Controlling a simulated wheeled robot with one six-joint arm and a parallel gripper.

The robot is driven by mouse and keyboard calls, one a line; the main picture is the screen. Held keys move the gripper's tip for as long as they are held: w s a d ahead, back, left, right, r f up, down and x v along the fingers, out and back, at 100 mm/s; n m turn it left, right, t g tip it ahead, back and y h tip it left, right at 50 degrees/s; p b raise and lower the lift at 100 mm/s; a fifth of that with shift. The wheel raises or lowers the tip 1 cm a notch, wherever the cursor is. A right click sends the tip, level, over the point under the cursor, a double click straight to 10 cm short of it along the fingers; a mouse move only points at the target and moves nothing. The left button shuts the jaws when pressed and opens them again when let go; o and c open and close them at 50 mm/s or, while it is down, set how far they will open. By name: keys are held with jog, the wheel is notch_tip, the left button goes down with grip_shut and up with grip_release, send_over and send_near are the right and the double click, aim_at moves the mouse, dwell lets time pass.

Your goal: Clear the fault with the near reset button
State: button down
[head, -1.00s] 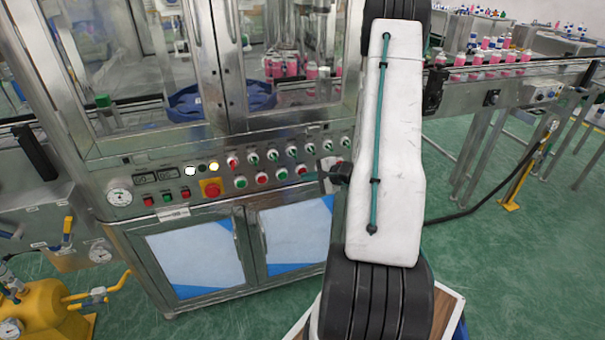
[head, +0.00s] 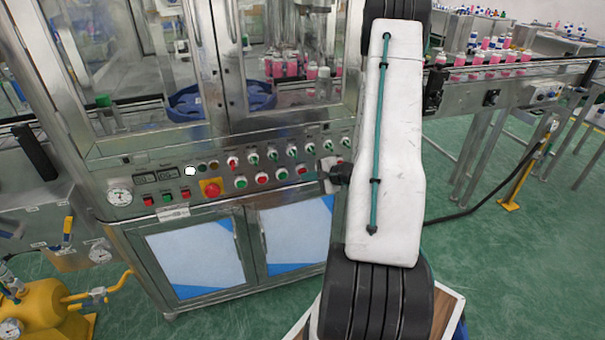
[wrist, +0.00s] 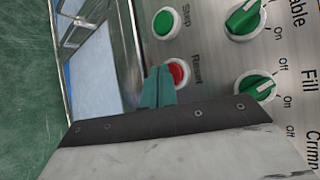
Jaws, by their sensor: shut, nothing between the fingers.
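The red Reset button (wrist: 178,73) shows in the wrist view, partly hidden behind my fingertips. In the head view a red button (head: 302,170) at the right end of the lower row appears to be the same one. My gripper (wrist: 158,88) has its teal fingers closed together and empty, with the tips at the edge of the button. I cannot tell whether they touch it. In the head view my gripper (head: 328,168) is just right of that button, partly hidden by my arm. Of the panel lamps, the white lamp (head: 190,171) is lit and the amber lamp (head: 213,165) is dark.
A green Step button (wrist: 166,23) sits beside Reset, and green selector knobs (wrist: 256,88) stand close by. A red emergency stop (head: 212,189) on a yellow plate is further left. Cabinet doors (head: 195,255) are below the panel. A conveyor (head: 530,72) runs right.

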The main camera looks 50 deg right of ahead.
jog(key=shift+s+a, duration=0.25)
jog(key=shift+s, duration=0.15)
jog(key=s+a, duration=0.1)
jog(key=s, duration=0.2)
jog(key=s+a, duration=0.1)
jog(key=shift+s+a, duration=0.15)
jog(key=shift+a, duration=0.2)
dwell(0.8)
